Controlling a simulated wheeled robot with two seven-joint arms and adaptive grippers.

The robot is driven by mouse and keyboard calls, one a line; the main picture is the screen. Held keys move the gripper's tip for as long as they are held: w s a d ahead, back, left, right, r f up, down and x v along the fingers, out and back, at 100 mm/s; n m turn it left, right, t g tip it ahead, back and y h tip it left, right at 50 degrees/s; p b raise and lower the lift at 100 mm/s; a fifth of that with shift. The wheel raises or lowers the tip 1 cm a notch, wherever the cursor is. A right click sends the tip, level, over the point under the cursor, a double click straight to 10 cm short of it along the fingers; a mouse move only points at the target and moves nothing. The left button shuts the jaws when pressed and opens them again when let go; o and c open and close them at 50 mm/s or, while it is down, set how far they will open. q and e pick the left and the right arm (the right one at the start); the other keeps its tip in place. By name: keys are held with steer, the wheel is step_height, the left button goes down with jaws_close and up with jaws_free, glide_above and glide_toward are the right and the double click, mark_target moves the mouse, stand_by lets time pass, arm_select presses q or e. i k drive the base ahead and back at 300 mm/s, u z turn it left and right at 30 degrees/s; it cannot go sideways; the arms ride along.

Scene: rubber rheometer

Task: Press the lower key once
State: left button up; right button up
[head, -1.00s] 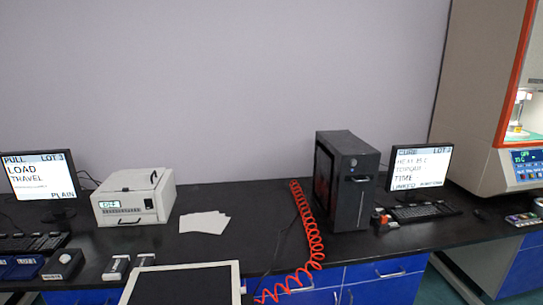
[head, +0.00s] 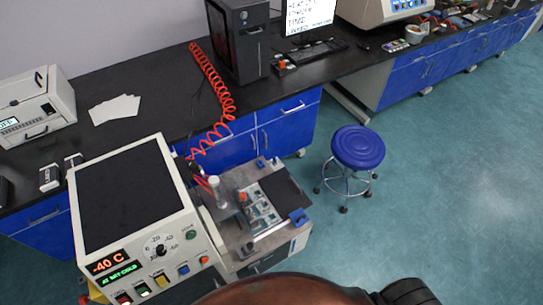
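I cannot tell which key the lower key is; several keys show. A light grey box-shaped unit (head: 135,205) stands in the near left, with a display reading -40 C (head: 112,266). Its sloping front bears a round dial (head: 160,250), a green button (head: 191,235), a blue button (head: 183,270), and yellow and red keys along the lower edge. Another machine (head: 385,8) at the top right has a small panel of keys (head: 408,4), cut by the picture's edge. No gripper fingers show in the head view.
A blue stool (head: 357,147) stands on open teal floor (head: 440,180). A black bench (head: 165,125) with a dark tower (head: 238,42) runs along the wall.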

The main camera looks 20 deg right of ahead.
mark_target(184, 270)
steer(key=z, duration=0.05)
steer(key=k, duration=1.1)
steer(key=u, duration=0.7)
steer(key=i, duration=0.9)
steer(key=z, duration=0.4)
